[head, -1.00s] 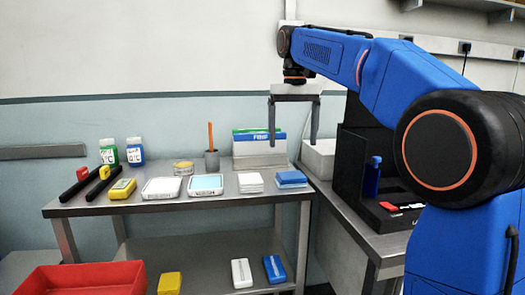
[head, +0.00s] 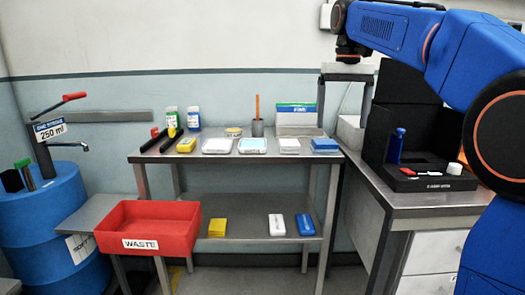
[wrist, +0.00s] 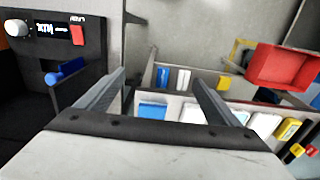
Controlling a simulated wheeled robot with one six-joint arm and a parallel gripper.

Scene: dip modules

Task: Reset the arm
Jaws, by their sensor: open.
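My gripper (head: 345,105) hangs from the blue arm at the upper right of the head view, fingers pointing down, above the right end of the steel table. Its two grey fingers are apart with nothing between them. In the wrist view my gripper (wrist: 160,85) shows the same spread fingers. Beyond them are a blue block (wrist: 153,110) and a white block (wrist: 192,113) on the table, well below and apart from the fingers.
The steel table (head: 200,158) holds bottles, trays and a pencil cup (head: 257,128). A red waste bin (head: 150,225) and a blue drum (head: 50,215) stand left.

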